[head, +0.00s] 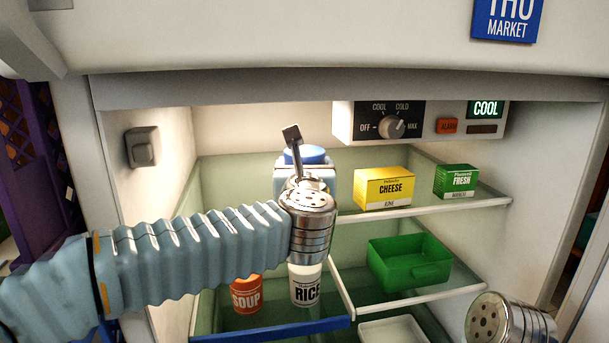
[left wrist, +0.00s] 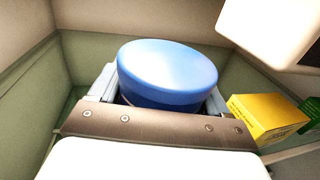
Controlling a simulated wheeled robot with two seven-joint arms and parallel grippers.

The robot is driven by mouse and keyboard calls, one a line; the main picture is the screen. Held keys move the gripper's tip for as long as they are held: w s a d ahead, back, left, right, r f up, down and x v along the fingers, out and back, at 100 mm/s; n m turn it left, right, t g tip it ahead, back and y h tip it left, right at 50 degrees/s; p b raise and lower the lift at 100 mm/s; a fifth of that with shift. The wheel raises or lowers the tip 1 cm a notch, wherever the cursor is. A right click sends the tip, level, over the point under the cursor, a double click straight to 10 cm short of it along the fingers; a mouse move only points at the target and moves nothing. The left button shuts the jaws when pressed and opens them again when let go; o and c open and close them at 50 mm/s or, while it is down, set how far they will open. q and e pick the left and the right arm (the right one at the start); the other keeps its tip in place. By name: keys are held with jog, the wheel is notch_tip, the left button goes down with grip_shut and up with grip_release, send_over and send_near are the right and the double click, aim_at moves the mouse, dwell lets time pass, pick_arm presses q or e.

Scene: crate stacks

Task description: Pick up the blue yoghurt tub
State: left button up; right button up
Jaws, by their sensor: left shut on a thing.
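The blue yoghurt tub (head: 312,155) is at the back left of the open fridge, above the upper glass shelf. Its rounded blue lid shows, but most of its body is hidden behind my left wrist and gripper. In the left wrist view the tub (left wrist: 167,70) sits between the two grey-blue fingers of my left gripper (left wrist: 157,97), one on each side. The gripper is shut on it. I cannot tell whether the tub's base touches the shelf. My right wrist shows at the lower right of the head view, its gripper out of frame.
A yellow cheese box (head: 383,188) and a green box (head: 455,181) stand right of the tub on the upper shelf. Below are a soup can (head: 246,295), a rice jar (head: 305,287) and a green bin (head: 410,262). A control panel (head: 430,121) hangs above.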

pick_arm(q)
jog(key=shift+s+r, duration=0.25)
jog(key=shift+r, duration=0.8)
jog(key=s+b, duration=0.3)
jog(key=s, duration=1.4)
jog(key=shift+s, duration=0.25)
